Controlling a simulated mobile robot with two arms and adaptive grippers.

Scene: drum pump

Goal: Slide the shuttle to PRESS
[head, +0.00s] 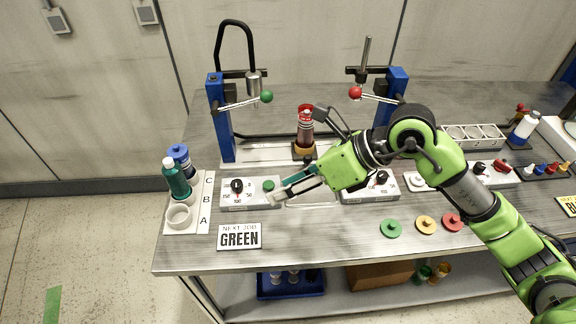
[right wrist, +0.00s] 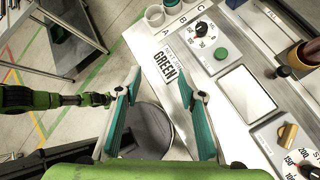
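The shuttle, a brown cup-like holder (head: 304,150) with a red-capped bottle (head: 306,118) in it, stands on the pale rail (head: 262,153) between two blue posts. It shows partly at the right edge of the right wrist view (right wrist: 308,54), with a dark knob (right wrist: 281,72) at its front. A FILL label is on the rail nearby; I cannot read PRESS. My right gripper (head: 294,189) is above the table's front, nearer me than the shuttle and apart from it. Its fingers (right wrist: 160,82) are spread and empty. A green arm, seemingly my left, shows at left in the right wrist view; its fingers are unclear.
Left lever press with green ball (head: 266,97); right lever with red ball (head: 355,93). A dial box with green button (head: 268,185) and another dial box (head: 371,188) flank the gripper. Bottles stand at left on a lettered tray (head: 202,219). Coloured discs (head: 391,228) lie front right.

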